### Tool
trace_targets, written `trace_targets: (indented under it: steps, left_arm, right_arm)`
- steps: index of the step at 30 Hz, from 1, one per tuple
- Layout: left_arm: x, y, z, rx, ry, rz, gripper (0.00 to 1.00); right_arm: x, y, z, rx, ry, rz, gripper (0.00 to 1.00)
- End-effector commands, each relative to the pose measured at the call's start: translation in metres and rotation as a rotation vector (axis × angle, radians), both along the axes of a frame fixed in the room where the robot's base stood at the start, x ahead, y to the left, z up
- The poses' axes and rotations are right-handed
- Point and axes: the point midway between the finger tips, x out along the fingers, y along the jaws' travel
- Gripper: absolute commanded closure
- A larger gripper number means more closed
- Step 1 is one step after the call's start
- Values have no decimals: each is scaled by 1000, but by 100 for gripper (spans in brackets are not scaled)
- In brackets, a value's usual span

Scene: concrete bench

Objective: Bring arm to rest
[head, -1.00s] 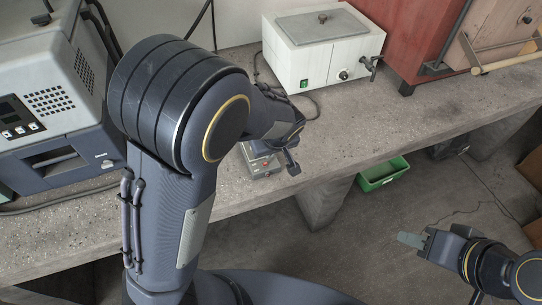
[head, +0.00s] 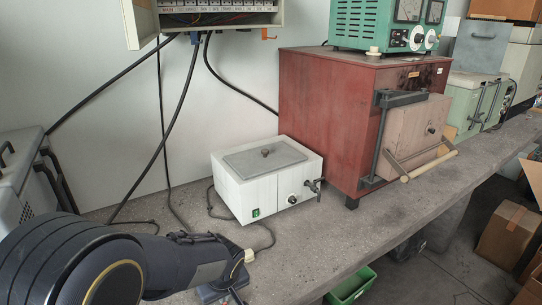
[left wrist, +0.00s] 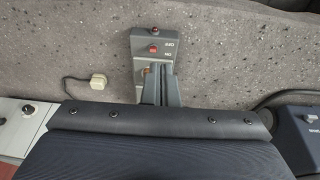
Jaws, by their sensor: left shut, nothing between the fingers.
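My left arm comes in at the bottom left of the head view, over the bench (head: 350,232). Its gripper is low in that view and hard to make out. In the left wrist view, my left gripper (left wrist: 160,74) has its two fingers together with nothing between them. The fingers overlap the near end of a small grey control box (left wrist: 152,42) with red buttons. I cannot tell whether they touch it. My right gripper is out of view.
A white lidded bath (head: 268,190) with a tap stands behind my left arm. A red furnace (head: 330,130) stands to its right. A small beige plug (left wrist: 98,82) on a cable lies beside the control box. A green bin (head: 352,287) is below the bench edge.

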Motion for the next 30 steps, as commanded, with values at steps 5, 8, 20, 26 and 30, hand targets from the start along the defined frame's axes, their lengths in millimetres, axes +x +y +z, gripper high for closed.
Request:
trace_targets:
  steps: [5,8,20,26,30]
  left_arm:
    - [-47,31,31,-216,53,-53,100]
    - [-78,45,53,-316,31,-120,100]
    - [-193,75,109,-348,-236,-405,100]
    - [-214,74,110,-284,-285,-467,100]
    - [-216,74,110,-277,-289,-475,100]
  right_arm:
    - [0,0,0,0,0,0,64]
    - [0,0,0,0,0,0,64]
    - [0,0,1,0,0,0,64]
    - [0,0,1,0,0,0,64]
    - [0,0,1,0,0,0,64]
